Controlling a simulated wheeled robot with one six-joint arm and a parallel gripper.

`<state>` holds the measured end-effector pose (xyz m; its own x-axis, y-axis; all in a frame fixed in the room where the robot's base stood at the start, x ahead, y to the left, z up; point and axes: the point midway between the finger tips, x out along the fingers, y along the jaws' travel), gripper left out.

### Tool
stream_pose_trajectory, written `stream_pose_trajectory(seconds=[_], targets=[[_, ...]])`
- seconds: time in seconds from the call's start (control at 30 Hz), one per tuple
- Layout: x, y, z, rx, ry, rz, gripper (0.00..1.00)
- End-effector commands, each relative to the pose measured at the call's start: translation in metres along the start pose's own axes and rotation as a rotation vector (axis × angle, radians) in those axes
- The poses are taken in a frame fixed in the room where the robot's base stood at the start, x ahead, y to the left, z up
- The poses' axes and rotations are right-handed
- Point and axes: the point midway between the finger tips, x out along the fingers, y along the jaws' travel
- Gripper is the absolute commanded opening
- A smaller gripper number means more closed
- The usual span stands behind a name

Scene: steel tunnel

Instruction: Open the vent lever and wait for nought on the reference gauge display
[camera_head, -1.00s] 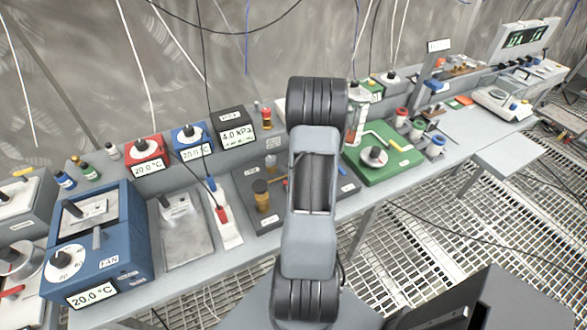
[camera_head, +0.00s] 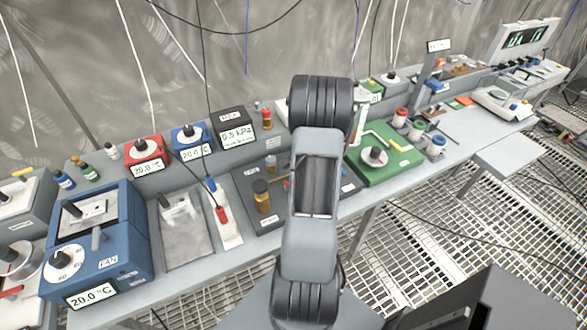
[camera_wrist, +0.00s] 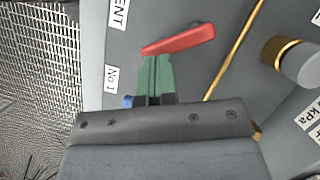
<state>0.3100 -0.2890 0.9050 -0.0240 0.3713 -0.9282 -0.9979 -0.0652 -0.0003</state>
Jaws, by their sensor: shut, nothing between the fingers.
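The red vent lever (camera_wrist: 180,38) lies slanted across a grey panel in the wrist view, beside a partly cut-off label ending in "ENT". My gripper (camera_wrist: 154,62) is shut, with its green fingertips together at the lever's left end. The tips look to be at or touching its near edge; I cannot tell which. Nothing shows between the fingers. The gauge display (camera_head: 237,136) on a dark box reads about 0.5 kPa in the head view. In that view my arm hides the lever and gripper.
A brass rod (camera_wrist: 233,52) and a brass-collared knob (camera_wrist: 296,60) stand right of the lever. Hanging cables cross the back.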

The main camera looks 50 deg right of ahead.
Motion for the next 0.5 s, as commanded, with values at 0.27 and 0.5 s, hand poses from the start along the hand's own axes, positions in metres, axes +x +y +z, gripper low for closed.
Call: stream_pose_trajectory(seconds=[0.27,0.5], targets=[[0.0012,0.0018,0.0022,0.054,0.001,-0.021,0.0],[0.0024,0.0031,0.0045,0.099,-0.001,-0.039,0.0]])
